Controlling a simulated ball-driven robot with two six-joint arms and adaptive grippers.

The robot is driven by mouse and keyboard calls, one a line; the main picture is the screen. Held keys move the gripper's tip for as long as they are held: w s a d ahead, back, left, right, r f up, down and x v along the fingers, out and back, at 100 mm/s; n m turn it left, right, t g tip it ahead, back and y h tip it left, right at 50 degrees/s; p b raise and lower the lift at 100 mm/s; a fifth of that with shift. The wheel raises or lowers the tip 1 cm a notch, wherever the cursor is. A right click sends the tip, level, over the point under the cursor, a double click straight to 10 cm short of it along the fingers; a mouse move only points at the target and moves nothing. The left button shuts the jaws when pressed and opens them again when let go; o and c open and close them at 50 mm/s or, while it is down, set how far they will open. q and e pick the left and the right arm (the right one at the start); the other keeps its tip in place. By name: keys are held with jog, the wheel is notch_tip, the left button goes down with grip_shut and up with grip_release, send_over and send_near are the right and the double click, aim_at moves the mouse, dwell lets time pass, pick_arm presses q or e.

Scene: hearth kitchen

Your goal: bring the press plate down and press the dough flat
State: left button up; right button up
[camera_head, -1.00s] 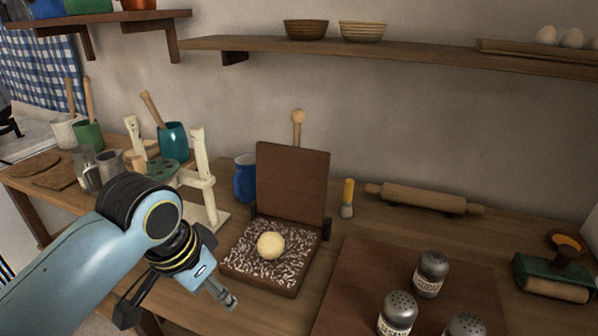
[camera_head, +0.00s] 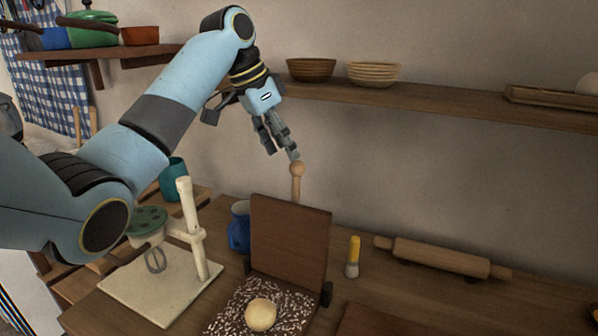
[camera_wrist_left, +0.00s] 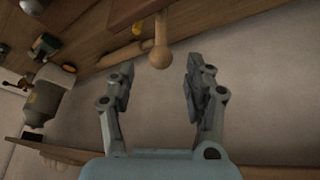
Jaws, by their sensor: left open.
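The press plate (camera_head: 290,240) is a brown wooden board standing raised, hinged to its floury base (camera_head: 240,308). A round pale dough ball (camera_head: 261,315) sits on the base in front of it. A wooden handle with a round knob (camera_head: 297,170) rises behind the plate's top edge. My left gripper (camera_head: 282,148) is open and empty just above and left of the knob. In the left wrist view the knob (camera_wrist_left: 160,57) shows ahead, between and beyond the two spread fingers (camera_wrist_left: 158,90). The knob appears untouched. My right gripper is not in view.
A shelf with bowls (camera_head: 373,73) runs along the wall behind.

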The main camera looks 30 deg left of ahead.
aim_at(295, 170)
pick_arm(q)
jog(key=p+x, duration=0.1)
jog(key=x, duration=0.7)
jog(key=shift+w+f, duration=0.15)
grip_shut()
